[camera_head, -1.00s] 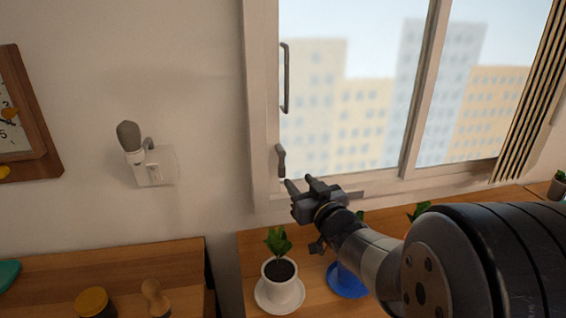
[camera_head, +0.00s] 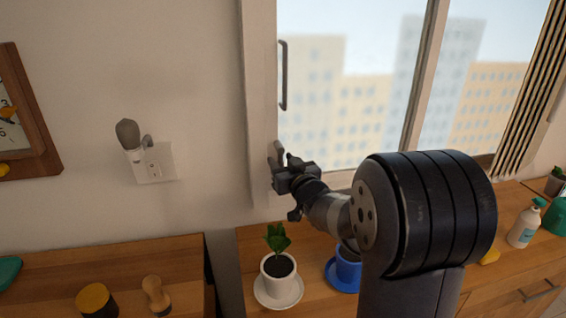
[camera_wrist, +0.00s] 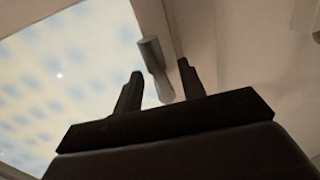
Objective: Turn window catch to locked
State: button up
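The window catch (camera_wrist: 157,68) is a grey lever on the left frame of the window. In the wrist view it shows between the two fingers of my gripper (camera_wrist: 160,88), which stand apart with visible space around the catch. In the head view my gripper (camera_head: 278,160) is at the lower left corner of the window and covers part of the catch. The upper part of the catch shows there just above and beside the fingers. I cannot tell whether either finger touches it.
A long vertical handle (camera_head: 283,75) is on the window (camera_head: 340,110) above the catch. A white potted plant (camera_head: 279,275) and a blue pot (camera_head: 345,270) stand on the wooden counter below my arm. A plug-in light (camera_head: 140,155) is on the wall to the left.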

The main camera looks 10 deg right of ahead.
grip_shut()
